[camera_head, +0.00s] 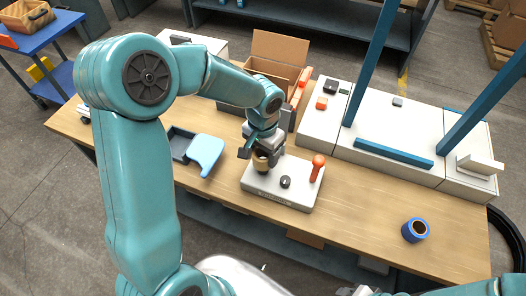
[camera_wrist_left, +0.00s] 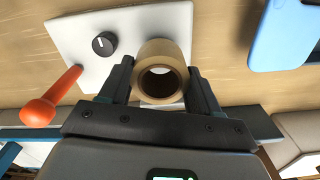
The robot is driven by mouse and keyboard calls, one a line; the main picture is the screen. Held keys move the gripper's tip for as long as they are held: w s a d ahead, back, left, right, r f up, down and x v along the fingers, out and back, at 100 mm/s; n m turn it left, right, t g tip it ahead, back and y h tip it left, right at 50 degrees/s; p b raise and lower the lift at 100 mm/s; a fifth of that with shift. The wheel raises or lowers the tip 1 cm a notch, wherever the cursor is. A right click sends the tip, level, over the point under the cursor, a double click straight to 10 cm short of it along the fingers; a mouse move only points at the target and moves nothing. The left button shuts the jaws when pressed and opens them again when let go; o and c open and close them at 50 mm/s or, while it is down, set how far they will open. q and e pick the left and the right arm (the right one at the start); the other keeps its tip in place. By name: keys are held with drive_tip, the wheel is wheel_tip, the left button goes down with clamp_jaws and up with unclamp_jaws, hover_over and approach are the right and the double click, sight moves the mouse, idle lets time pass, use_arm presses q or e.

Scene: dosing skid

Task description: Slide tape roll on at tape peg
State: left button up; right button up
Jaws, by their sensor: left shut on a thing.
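A tan tape roll (camera_head: 261,160) is between the fingers of my left gripper (camera_head: 262,154), over the left part of a white board (camera_head: 285,196). In the left wrist view, my left gripper (camera_wrist_left: 161,85) is shut on the tape roll (camera_wrist_left: 162,60), with one finger on each side. Its open hole faces the camera, and white surface shows through the hole. Whether the roll touches the board (camera_wrist_left: 70,27) is not clear. I cannot make out a tape peg; the roll and gripper hide part of the board. My right gripper is not in view.
On the board stand a black knob (camera_head: 285,182) and an orange-red handle (camera_head: 318,167), both right of the roll. A blue-and-grey container (camera_head: 205,152) lies to the left. An open cardboard box (camera_head: 275,65) stands behind. A blue roll (camera_head: 415,230) sits at the right; wood between is clear.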

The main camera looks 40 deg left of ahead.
sight(263, 162)
use_arm(q)
drive_tip(key=shift+f+b, duration=2.05)
drive_tip(key=shift+f, duration=0.25)
drive_tip(key=o, duration=1.1)
drive_tip(key=shift+r, duration=0.1)
wheel_tip(263, 162, up, 16)
drive_tip(key=shift+r, duration=0.15)
